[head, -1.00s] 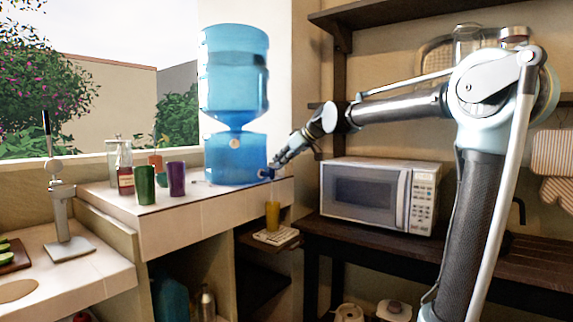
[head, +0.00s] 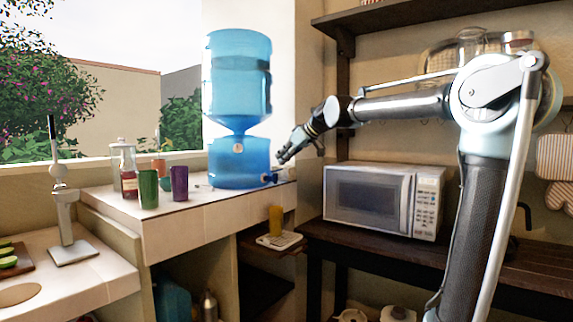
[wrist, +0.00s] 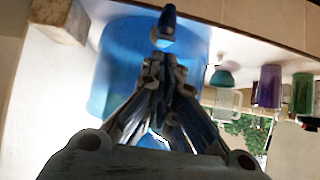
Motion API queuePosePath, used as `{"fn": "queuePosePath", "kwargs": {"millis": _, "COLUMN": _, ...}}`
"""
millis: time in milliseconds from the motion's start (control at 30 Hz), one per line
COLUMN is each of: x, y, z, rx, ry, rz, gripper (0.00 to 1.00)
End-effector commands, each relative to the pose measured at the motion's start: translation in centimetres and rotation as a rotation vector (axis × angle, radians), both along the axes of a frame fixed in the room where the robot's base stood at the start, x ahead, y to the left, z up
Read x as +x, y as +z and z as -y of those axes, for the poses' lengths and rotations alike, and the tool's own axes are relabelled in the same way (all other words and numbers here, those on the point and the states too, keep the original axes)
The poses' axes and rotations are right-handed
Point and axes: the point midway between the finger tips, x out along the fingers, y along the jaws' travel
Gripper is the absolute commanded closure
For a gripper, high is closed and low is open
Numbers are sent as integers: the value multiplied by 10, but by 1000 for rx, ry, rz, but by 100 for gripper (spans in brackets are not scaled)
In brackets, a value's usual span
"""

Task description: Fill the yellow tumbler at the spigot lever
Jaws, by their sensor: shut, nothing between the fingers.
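The yellow tumbler (head: 276,220) stands upright on a small low ledge below the spigot. The spigot (head: 271,178) sticks out from the lower right of the blue water dispenser (head: 238,165); it also shows at the top of the wrist view (wrist: 166,28). My gripper (head: 281,160) is shut and empty, just above the spigot in the head view. In the wrist view the closed fingertips (wrist: 161,62) are close to the spigot; I cannot tell whether they touch it. Any water stream and the tumbler's fill level are too small to make out.
A green tumbler (head: 148,188) and a purple tumbler (head: 180,183) stand left of the dispenser on the tiled counter (head: 195,215). A bottle in a glass holder (head: 126,170) is behind them. A microwave (head: 380,200) stands right on a dark shelf.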

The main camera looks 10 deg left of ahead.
Motion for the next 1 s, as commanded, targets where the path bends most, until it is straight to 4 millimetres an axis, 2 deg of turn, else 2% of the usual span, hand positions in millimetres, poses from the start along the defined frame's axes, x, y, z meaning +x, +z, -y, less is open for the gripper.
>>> {"fn": "queuePosePath", "kwargs": {"millis": 133, "x": 3, "y": 26, "z": -6, "rx": 0, "ry": -1, "rz": -1, "gripper": 100}}
{"fn": "queuePosePath", "kwargs": {"millis": 400, "x": -9, "y": 73, "z": 21, "rx": 1, "ry": -3, "rz": -2, "gripper": 100}}
{"fn": "queuePosePath", "kwargs": {"millis": 600, "x": -15, "y": 98, "z": 34, "rx": 0, "ry": -2, "rz": 0, "gripper": 100}}
{"fn": "queuePosePath", "kwargs": {"millis": 800, "x": -18, "y": 109, "z": 39, "rx": 0, "ry": -1, "rz": 0, "gripper": 100}}
{"fn": "queuePosePath", "kwargs": {"millis": 1000, "x": -18, "y": 110, "z": 40, "rx": 0, "ry": -1, "rz": 0, "gripper": 100}}
